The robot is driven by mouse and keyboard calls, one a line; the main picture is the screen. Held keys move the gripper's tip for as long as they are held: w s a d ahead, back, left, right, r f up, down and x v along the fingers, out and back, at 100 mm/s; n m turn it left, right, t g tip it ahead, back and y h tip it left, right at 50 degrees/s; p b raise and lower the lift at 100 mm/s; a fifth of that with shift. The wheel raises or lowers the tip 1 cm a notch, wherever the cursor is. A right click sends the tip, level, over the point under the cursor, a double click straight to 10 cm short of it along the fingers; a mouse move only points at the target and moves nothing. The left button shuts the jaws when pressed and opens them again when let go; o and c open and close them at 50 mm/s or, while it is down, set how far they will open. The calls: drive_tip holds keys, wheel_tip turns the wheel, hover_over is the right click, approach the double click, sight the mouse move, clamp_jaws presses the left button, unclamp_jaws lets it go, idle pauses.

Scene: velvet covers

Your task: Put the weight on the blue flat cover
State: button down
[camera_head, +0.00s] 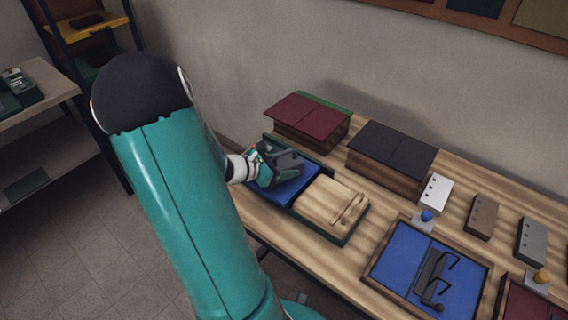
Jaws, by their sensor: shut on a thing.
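A blue flat cover (284,191) lies in the left half of a green-edged tray (340,239) on the wooden table. My gripper (276,166) is low over this cover, at its back left part. It is shut on a small dark grey thing (290,161), which seems to be the weight; the fingers hide part of it. I cannot tell whether the weight touches the cover. A second blue surface (397,262) lies in a brown-framed tray at the front right, with a dark metal bracket on it.
A light wooden block (330,200) fills the tray's right half. Dark red (307,115) and black (392,152) covered boxes stand behind. Several small blocks, a white one (436,190) among them, stand to the right. A shelf (40,150) is at the left.

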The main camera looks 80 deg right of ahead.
drive_tip(key=c, duration=0.5)
unclamp_jaws()
drive_tip(key=shift+r, duration=0.2)
drive_tip(key=v, duration=1.2)
drive_tip(key=shift+f, duration=0.1)
